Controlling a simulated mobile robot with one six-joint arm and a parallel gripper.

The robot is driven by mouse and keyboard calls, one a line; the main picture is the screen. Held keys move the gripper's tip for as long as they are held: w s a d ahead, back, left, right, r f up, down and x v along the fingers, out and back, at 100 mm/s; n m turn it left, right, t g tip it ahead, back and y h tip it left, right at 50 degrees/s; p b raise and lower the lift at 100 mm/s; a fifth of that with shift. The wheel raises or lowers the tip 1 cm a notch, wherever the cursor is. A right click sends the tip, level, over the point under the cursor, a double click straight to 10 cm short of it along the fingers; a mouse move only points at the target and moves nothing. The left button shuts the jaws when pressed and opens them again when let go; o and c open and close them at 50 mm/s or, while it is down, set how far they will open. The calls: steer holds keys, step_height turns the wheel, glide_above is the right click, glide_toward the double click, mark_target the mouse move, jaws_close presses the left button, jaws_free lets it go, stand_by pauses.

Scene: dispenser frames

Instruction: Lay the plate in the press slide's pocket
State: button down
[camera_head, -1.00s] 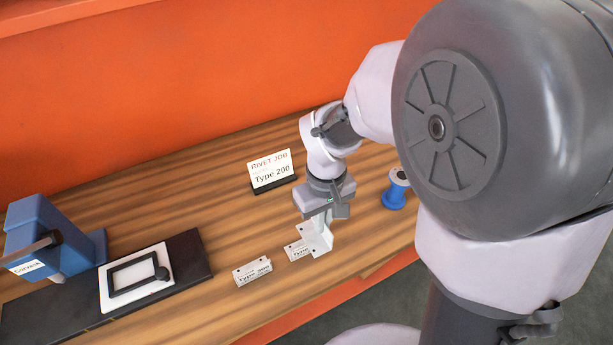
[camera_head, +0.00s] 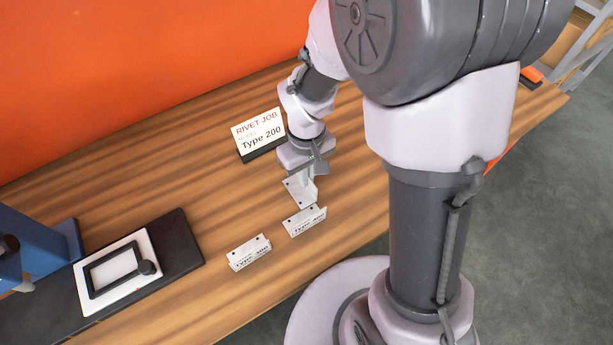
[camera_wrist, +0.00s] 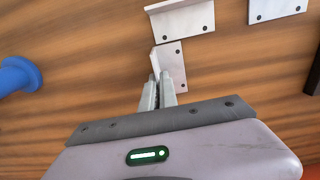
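My gripper (camera_head: 303,172) is over the table, in front of the sign. Its fingers (camera_wrist: 158,92) are close together at one bent metal plate (camera_wrist: 172,62) and appear shut on its upright flange. In the head view this plate (camera_head: 300,191) hangs tilted below the gripper, its label not visible. The press slide (camera_head: 84,274) is a white plate with a black rectangular frame around its pocket (camera_head: 113,268) and a black knob (camera_head: 148,267). It lies well left of my gripper, and the pocket looks empty.
Two labelled plates stand on the table, one left (camera_head: 249,253) and one nearer my gripper (camera_head: 304,221). The sign (camera_head: 259,132) reads Type 200. The blue press (camera_head: 35,255) is at far left. A blue spool (camera_wrist: 18,76) shows in the wrist view. Wood between slide and plates is clear.

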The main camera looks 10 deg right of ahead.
steer(key=shift+f, duration=0.15)
steer(key=c, duration=1.6)
jaws_free()
steer(key=shift+c, duration=0.2)
